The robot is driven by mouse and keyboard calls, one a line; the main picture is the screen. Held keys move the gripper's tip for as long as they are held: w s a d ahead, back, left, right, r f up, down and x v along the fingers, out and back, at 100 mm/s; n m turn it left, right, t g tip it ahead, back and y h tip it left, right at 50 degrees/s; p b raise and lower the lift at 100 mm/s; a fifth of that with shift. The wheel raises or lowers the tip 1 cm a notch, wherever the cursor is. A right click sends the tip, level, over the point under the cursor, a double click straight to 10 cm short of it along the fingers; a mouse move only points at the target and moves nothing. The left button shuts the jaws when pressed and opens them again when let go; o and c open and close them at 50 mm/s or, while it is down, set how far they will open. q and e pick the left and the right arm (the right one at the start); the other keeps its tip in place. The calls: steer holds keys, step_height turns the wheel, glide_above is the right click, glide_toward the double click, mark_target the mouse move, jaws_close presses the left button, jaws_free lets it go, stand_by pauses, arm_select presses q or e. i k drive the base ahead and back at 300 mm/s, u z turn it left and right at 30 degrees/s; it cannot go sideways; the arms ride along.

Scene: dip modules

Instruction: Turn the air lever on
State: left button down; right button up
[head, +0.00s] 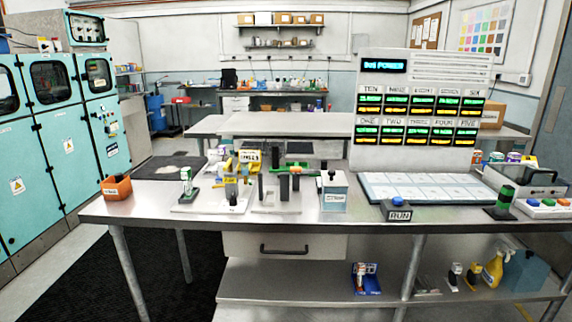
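A cluster of small modules stands on the metal workbench (150,212), left of its middle. A yellow labelled tag (249,156) stands at the back of the cluster. Several dark upright posts rise from a pale base plate (275,207). A green bar (297,165) lies across the top behind them. Neither of my grippers shows in the head view.
An orange bin (117,188) sits at the bench's left end. A tall panel (420,100) with lit displays stands behind a white tray (425,187). A blue RUN button (397,210) and a green-topped post (502,202) stand near the front edge. Teal cabinets (60,135) stand left.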

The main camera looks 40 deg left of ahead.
mark_target(229, 164)
steer(key=u, duration=0.25)
steer(key=i, duration=1.15)
steer(key=u, duration=0.65)
